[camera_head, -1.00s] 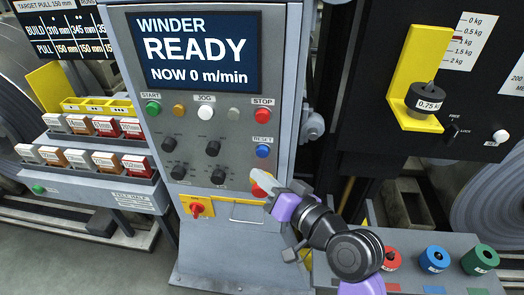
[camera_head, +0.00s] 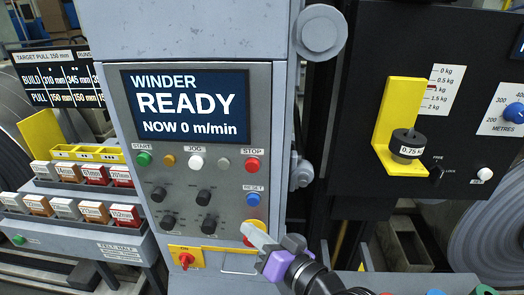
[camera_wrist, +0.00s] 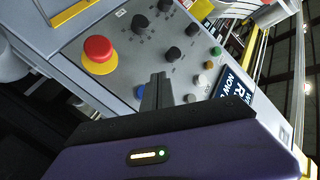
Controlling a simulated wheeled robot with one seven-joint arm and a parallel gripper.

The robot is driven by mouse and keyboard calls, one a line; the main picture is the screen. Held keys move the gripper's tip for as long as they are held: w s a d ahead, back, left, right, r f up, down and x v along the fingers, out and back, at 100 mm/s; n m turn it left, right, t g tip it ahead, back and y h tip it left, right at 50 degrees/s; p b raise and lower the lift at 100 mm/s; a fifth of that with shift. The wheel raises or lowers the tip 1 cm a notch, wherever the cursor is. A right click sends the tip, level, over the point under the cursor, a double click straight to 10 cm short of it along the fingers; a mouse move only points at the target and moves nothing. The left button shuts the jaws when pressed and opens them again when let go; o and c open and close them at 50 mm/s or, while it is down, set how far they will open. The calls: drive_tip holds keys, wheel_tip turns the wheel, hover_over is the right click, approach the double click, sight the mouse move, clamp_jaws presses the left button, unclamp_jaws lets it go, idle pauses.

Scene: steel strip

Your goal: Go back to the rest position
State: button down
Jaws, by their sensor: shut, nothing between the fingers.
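My gripper (camera_head: 256,236) is in front of the lower right part of the winder's control panel (camera_head: 225,180) in the head view. Its fingers are together and hold nothing. It covers part of the red emergency stop button on its yellow base, which shows fully in the wrist view (camera_wrist: 99,53). In the wrist view my shut fingers (camera_wrist: 157,82) point at the panel's knobs, to the right of that button. I cannot tell how far the fingertips are from the panel. The screen (camera_head: 186,104) reads WINDER READY, NOW 0 m/min.
A row of buttons includes green START (camera_head: 144,158) and red STOP (camera_head: 252,165). A yellow bracket (camera_head: 399,115) with a 0.75 kg weight (camera_head: 408,143) stands at the right. Racks of labelled blocks (camera_head: 95,174) stand at the left.

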drive_tip(key=d+r+m+t+h, duration=0.1)
drive_tip(key=d+r+t+h, duration=0.15)
drive_tip(key=d+t, duration=0.2)
drive_tip(key=s+d+f+t+h, duration=0.2)
drive_tip(key=s+d+f+h, duration=0.2)
drive_tip(key=s+d, duration=0.6)
drive_tip(key=s+d+f+g+h, duration=0.1)
drive_tip(key=s+d, duration=0.2)
drive_tip(key=s, duration=0.6)
drive_tip(key=s+d+f+g+h, duration=0.1)
drive_tip(key=s+d+f+h, duration=0.1)
drive_tip(key=s, duration=0.7)
drive_tip(key=s+d+f+g+h, duration=0.1)
drive_tip(key=s+d, duration=0.3)
drive_tip(key=s, duration=0.6)
drive_tip(key=shift+d+f+g+h, duration=0.25)
drive_tip(key=shift+f+g+h, duration=0.1)
drive_tip(key=shift+f, duration=0.15)
